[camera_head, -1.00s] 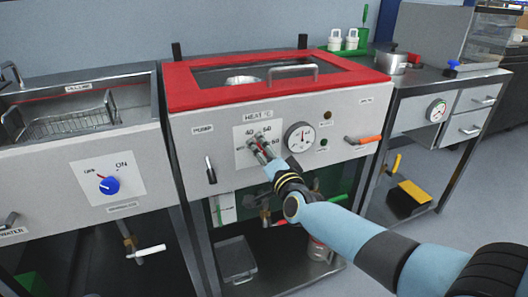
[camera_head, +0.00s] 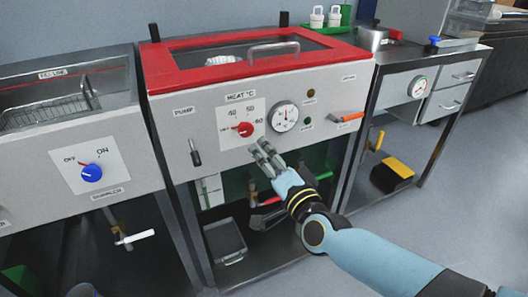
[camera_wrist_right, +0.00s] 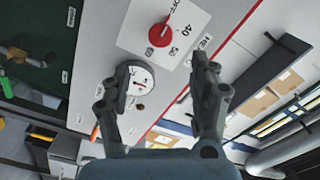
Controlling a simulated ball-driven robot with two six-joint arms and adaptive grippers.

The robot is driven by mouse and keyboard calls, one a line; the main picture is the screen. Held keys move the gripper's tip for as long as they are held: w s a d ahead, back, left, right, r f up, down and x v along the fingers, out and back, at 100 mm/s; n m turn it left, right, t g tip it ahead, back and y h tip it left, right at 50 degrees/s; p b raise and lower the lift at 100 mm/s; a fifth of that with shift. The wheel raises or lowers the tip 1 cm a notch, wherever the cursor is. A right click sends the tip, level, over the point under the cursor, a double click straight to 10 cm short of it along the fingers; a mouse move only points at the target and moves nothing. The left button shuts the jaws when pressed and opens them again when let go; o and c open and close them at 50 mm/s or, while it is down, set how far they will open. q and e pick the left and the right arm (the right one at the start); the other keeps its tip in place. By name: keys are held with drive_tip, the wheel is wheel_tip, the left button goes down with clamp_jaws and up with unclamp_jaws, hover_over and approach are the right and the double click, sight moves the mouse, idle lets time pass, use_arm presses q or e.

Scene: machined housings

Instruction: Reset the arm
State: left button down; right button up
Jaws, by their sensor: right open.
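My right gripper (camera_head: 262,152) is open and empty in front of the heated machine's grey panel, just below and right of the red heat knob (camera_head: 243,129). In the right wrist view the open fingers (camera_wrist_right: 160,85) stand apart, with the red knob (camera_wrist_right: 159,33) beyond them and clear of both. The knob sits on a white plate marked 40, 50 and 60. A round gauge (camera_head: 284,117) is right of the knob; it also shows in the wrist view (camera_wrist_right: 138,77), partly behind a finger. My left gripper does not show.
The machine has a red-framed lid (camera_head: 165,74) with a metal handle. A black pump lever (camera_head: 195,152) and an orange-handled lever (camera_head: 347,117) stick out from the panel. At left is a tank with a blue knob (camera_head: 91,172). Floor at the right is clear.

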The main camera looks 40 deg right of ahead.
idle(0.4)
drive_tip(key=s+a+f+n+g+y, duration=0.1)
drive_tip(key=s+f+n+g, duration=0.15)
drive_tip(key=s+f, duration=0.5)
drive_tip(key=s+a+f+n+g+y, duration=0.1)
drive_tip(key=s+f+n+g, duration=0.2)
drive_tip(key=f, duration=0.8)
drive_tip(key=s+a+f+n+g+y, duration=0.1)
drive_tip(key=s+f+n+g, duration=0.1)
drive_tip(key=s+f, duration=0.6)
drive_tip(key=s+f+n+g, duration=0.2)
drive_tip(key=s+f+g, duration=0.1)
drive_tip(key=s, duration=0.5)
drive_tip(key=s+f+n+g, duration=0.3)
drive_tip(key=s+f, duration=0.2)
drive_tip(key=s, duration=0.4)
drive_tip(key=s+f+n+g, duration=0.2)
drive_tip(key=s+f+g, duration=0.1)
drive_tip(key=s, duration=0.6)
drive_tip(key=shift+d+f, duration=0.25)
drive_tip(key=shift+f, duration=0.65)
drive_tip(key=shift+n+y, duration=0.25)
drive_tip(key=shift+y, duration=0.05)
